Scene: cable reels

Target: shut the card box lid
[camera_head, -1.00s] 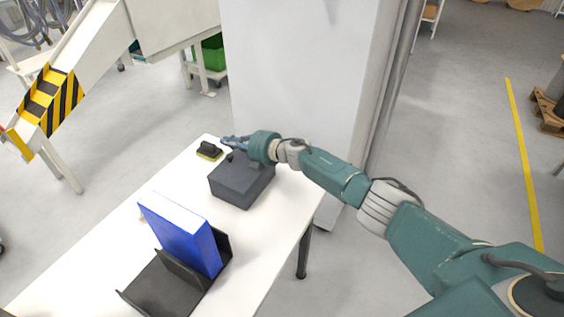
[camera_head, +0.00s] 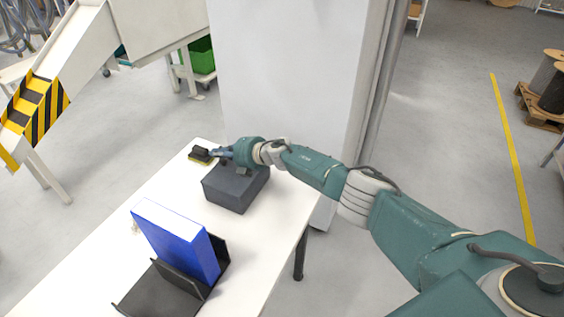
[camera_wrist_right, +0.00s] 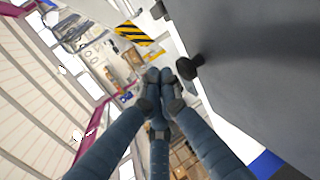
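The card box (camera_head: 230,193) is a dark grey box on the white table, near its far end. Its top looks flat in the head view; I cannot tell whether the lid is fully down. In the right wrist view a large grey surface of the box (camera_wrist_right: 265,75) fills the right side, with a black knob (camera_wrist_right: 188,67) on its edge. My right gripper (camera_head: 219,153) is just above the far left edge of the box. Its fingers are drawn together (camera_wrist_right: 160,78) with nothing visible between them. Contact with the box cannot be told. My left gripper is out of view.
A small black object with a yellow base (camera_head: 200,155) lies just left of my right gripper. A blue binder (camera_head: 175,240) stands in a black holder (camera_head: 160,292) at the near part of the table (camera_head: 85,268). A white cabinet (camera_head: 285,80) rises behind the table.

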